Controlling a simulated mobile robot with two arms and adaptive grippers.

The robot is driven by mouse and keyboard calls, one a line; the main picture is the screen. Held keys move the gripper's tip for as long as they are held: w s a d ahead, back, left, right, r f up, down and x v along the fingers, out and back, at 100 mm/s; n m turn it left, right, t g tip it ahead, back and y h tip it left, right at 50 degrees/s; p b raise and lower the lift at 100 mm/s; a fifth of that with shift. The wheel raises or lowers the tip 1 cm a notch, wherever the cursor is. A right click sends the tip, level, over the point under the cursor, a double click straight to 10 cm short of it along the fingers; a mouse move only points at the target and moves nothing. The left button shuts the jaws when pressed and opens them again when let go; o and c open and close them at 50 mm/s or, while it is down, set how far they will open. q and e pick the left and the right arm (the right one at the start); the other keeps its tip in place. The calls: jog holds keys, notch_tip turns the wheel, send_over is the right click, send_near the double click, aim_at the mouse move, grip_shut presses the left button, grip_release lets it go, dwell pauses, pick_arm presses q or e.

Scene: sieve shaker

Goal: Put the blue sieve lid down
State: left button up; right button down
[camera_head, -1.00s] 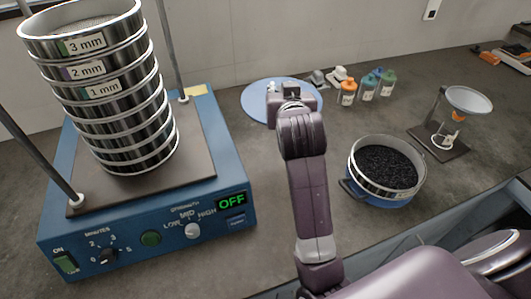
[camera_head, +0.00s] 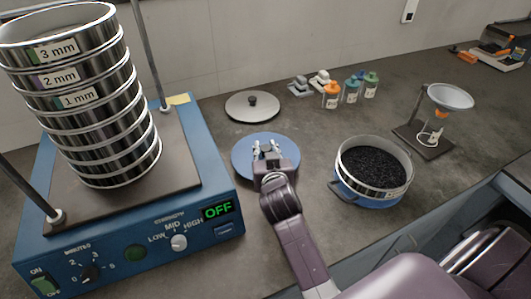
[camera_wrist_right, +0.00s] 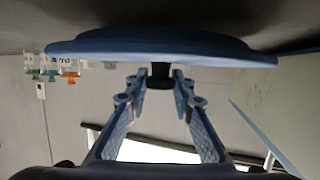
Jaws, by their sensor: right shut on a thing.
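The blue sieve lid (camera_head: 240,166) is a flat round disc at the middle of the bench, beside the shaker. My right gripper (camera_head: 269,151) is over it, with its fingers closed around the knob at its centre. In the right wrist view the lid (camera_wrist_right: 110,44) spans the top, and its dark knob (camera_wrist_right: 160,76) sits between the fingertips of the right gripper (camera_wrist_right: 159,82). The lid looks level and close to the bench top; I cannot tell whether it touches. My left gripper is not in view.
The blue shaker (camera_head: 130,240) with its sieve stack (camera_head: 85,110) stands at left, display OFF. A grey lid (camera_head: 253,107) lies behind the blue one. A blue-bottomed pan of black grains (camera_head: 372,168) stands at right. Small bottles (camera_head: 351,90) and a funnel stand (camera_head: 424,140) are farther back.

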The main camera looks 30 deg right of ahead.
jog(key=shift+f, duration=0.8)
jog(key=shift+f, duration=0.15)
jog(key=c, duration=1.7)
grip_release()
jog(key=shift+o, duration=0.2)
